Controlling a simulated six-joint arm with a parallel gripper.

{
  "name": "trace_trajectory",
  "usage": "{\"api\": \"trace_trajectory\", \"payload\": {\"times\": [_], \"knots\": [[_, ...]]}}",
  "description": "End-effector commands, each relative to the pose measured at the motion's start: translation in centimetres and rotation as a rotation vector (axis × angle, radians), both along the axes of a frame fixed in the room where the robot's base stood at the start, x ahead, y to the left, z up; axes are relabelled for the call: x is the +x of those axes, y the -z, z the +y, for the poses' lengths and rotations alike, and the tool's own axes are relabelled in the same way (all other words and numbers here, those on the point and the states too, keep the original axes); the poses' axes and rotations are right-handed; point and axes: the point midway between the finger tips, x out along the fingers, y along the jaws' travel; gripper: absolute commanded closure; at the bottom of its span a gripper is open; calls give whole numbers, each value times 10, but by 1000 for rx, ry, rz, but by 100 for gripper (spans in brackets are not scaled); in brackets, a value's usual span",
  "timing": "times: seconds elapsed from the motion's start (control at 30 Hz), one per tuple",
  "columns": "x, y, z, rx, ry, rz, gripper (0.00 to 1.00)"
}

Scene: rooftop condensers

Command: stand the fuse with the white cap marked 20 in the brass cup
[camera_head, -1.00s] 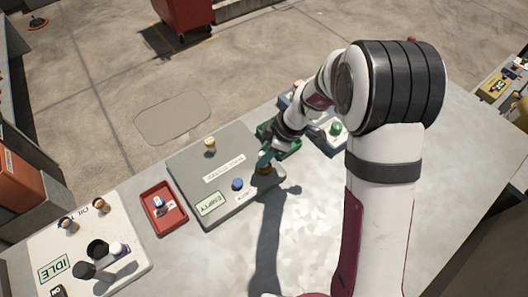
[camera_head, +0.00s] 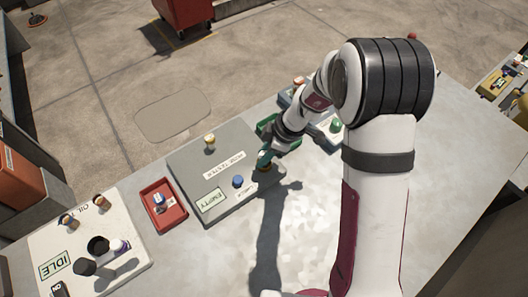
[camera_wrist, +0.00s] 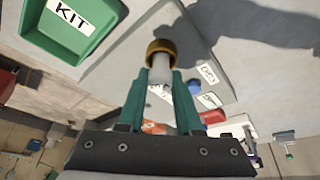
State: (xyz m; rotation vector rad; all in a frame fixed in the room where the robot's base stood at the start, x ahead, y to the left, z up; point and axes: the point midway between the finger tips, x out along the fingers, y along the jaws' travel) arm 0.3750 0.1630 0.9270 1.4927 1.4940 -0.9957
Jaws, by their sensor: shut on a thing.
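My gripper (camera_head: 264,160) points down over the right part of the grey tester panel (camera_head: 190,165). In the wrist view its green fingers (camera_wrist: 161,88) are shut on a pale cylindrical fuse (camera_wrist: 161,70). The brass cup (camera_wrist: 162,47) shows as a ring around the fuse's far end; I cannot tell whether the fuse is fully down in it. In the head view the brass cup (camera_head: 265,170) is partly hidden right under the fingertips. The fuse's cap and its mark cannot be read.
The panel bears a blue button (camera_head: 238,181), a cream-topped post (camera_head: 210,142) and an EMPTY display (camera_head: 211,202). A red tray (camera_head: 177,221) with a small item stands left. A green KIT tray (camera_wrist: 53,50) is close by. A white IDLE unit (camera_head: 125,270) is at lower left.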

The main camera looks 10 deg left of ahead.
Motion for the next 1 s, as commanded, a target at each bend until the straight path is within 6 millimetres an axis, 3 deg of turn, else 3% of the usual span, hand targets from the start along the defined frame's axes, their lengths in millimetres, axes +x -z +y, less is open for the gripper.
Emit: {"api": "trace_trajectory", "payload": {"times": [0.1, 0.13, 0.3, 0.67, 0.77, 1.0], "knots": [[0, 2, 0, 0, 0, 1, 100], [0, 2, 0, 0, 0, 0, 63], [0, 2, 0, 0, 0, 0, 32], [0, -3, -2, 1, 0, -1, 31], [1, -19, -9, 1, 2, -2, 31], [1, -86, -37, 0, 2, -6, 31]]}}
